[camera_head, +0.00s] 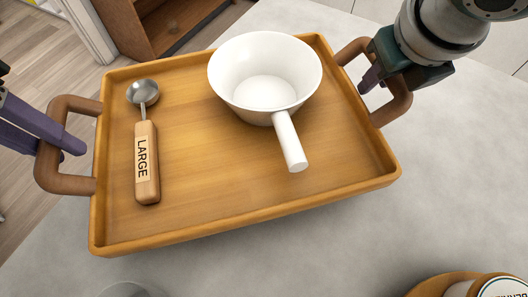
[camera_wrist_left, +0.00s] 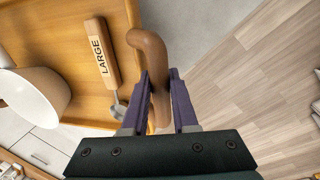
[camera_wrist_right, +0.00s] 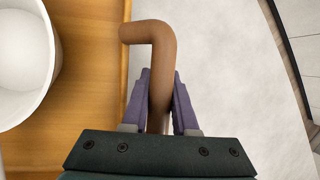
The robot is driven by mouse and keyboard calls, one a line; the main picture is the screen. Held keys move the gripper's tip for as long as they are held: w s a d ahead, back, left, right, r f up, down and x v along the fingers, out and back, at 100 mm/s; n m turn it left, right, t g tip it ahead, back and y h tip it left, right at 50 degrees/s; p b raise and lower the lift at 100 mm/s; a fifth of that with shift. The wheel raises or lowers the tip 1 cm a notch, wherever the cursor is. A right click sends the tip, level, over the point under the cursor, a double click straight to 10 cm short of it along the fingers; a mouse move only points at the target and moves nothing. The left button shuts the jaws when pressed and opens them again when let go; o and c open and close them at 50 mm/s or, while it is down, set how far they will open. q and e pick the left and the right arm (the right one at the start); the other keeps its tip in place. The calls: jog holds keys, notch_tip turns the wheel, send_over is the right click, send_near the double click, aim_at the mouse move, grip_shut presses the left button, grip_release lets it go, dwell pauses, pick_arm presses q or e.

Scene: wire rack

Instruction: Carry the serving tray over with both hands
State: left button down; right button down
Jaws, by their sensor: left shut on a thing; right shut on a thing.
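The wooden serving tray (camera_head: 225,232) is in the middle of the head view, tilted in the picture, above a grey surface. On it stand a white saucepan (camera_head: 265,75) with its handle toward me and a scoop marked LARGE (camera_head: 146,165) at the left. My left gripper (camera_head: 70,142) is shut on the tray's left brown handle (camera_head: 60,183); the left wrist view shows this handle (camera_wrist_left: 150,48) between the fingers. My right gripper (camera_head: 372,80) is shut on the right handle (camera_head: 400,104), which also shows between the fingers in the right wrist view (camera_wrist_right: 158,50).
A grey countertop (camera_head: 330,240) lies below and right of the tray. A round wooden item with a labelled jar (camera_head: 500,288) is at the bottom right. A brown wooden cabinet (camera_head: 150,30) stands at the back left, on a wood floor (camera_head: 30,45).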

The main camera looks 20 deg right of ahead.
pick_arm(q)
jog(key=shift+f, duration=0.3)
pick_arm(e)
jog(key=shift+w+f, duration=0.1)
jog(key=shift+f, duration=0.2)
